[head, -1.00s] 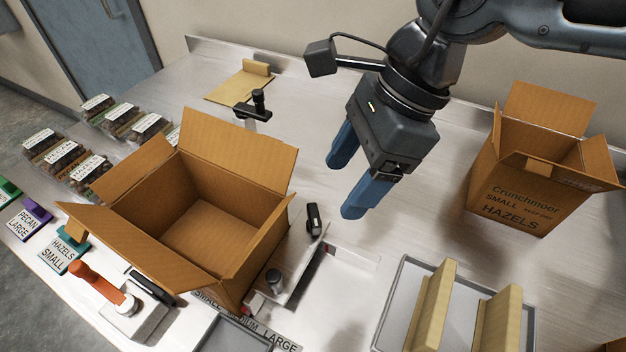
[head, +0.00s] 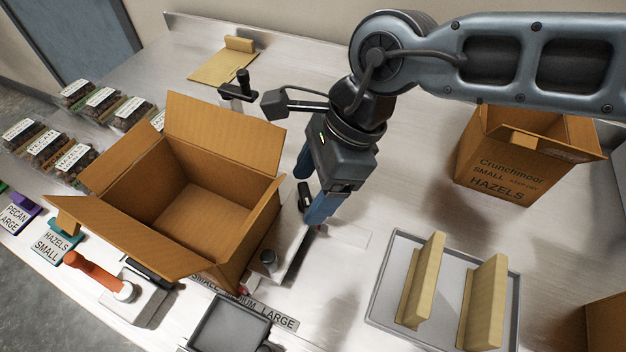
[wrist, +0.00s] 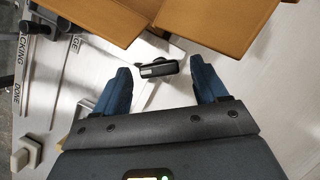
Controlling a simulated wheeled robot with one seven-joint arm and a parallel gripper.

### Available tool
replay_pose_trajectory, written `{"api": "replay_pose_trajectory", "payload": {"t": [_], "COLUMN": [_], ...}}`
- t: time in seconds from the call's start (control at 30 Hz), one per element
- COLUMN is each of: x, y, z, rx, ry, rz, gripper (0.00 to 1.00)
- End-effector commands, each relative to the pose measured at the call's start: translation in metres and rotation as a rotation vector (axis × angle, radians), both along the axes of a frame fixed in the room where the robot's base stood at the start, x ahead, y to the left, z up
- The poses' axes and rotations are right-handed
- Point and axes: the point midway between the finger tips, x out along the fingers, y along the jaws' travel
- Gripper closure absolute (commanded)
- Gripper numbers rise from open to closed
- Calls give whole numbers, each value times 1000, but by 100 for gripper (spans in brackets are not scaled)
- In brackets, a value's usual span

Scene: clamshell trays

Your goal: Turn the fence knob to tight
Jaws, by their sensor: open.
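The fence knob, a black bar-shaped handle (head: 304,197), stands on a pale metal fence plate (head: 288,245) along the right side of the open carton. It also shows in the wrist view (wrist: 158,69), lying crosswise between my fingers. My gripper (head: 309,198) points down with its blue fingers open on either side of the knob; it shows in the wrist view too (wrist: 160,75). Gaps show between the knob and both fingers in the wrist view. I cannot read any tight or loose marking on it.
The open carton (head: 150,238) stands close left of my gripper. A grey tray (head: 376,300) with tan boards and a Hazels box (head: 500,170) are at right. The table between is clear.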

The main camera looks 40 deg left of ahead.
Motion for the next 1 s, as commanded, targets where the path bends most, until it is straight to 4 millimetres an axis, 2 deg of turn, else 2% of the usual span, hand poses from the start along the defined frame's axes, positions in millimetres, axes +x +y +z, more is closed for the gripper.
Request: {"api": "replay_pose_trajectory", "payload": {"t": [0.07,0.63,1.0], "x": [0,0,0], "y": [0,0,-1], "z": [0,0,-2], "rx": [0,1,2], "ry": [0,1,1], "rz": [0,0,-77], "gripper": [30,84,84]}}
